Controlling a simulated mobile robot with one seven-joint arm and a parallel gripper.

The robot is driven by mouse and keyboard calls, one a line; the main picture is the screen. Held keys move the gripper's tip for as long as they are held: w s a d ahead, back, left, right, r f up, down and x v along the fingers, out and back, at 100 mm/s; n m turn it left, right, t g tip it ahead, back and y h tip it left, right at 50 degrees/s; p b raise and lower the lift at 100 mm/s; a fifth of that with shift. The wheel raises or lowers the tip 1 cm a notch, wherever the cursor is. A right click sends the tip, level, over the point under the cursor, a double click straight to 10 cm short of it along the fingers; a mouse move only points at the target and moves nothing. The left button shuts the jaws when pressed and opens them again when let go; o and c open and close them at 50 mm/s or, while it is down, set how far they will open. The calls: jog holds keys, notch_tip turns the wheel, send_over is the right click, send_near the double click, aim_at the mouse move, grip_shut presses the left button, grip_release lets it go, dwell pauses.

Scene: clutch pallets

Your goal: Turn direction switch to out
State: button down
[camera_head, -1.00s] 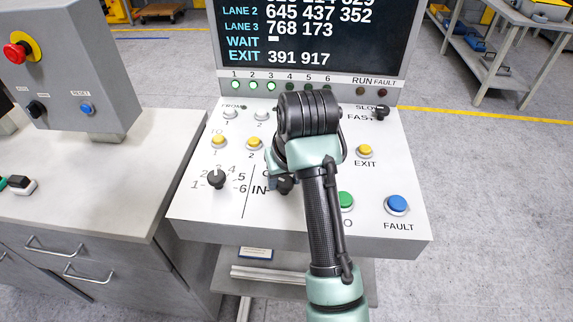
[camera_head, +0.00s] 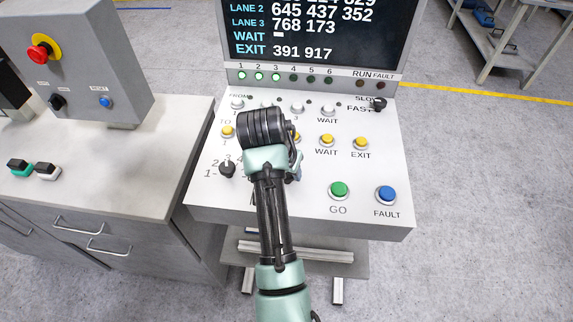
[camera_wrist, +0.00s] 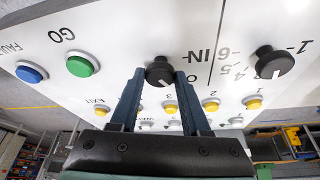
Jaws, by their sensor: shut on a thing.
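The direction switch (camera_wrist: 158,70) is a round black knob on the white sloping panel (camera_wrist: 120,30), seen upside down in the wrist view. An "IN" label and part of a label starting with "O" show beside it. A pale mark on the knob's edge points to the lower right there; its exact setting is hard to tell. My gripper (camera_wrist: 160,76) has its two dark blue fingers on either side of the knob, shut on it. In the head view my arm hides the switch and most of my gripper.
A numbered black selector (camera_wrist: 271,62) sits close by; it also shows in the head view (camera_head: 227,169). The green GO button (camera_head: 339,190), blue FAULT button (camera_head: 386,195) and yellow buttons share the panel. A display (camera_head: 315,33) rises behind. A grey cabinet (camera_head: 105,195) stands to the left.

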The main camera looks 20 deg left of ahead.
dwell(0.4)
jog(key=shift+c, duration=1.9)
grip_release()
jog(key=p+v, duration=0.3)
jog(key=v, duration=1)
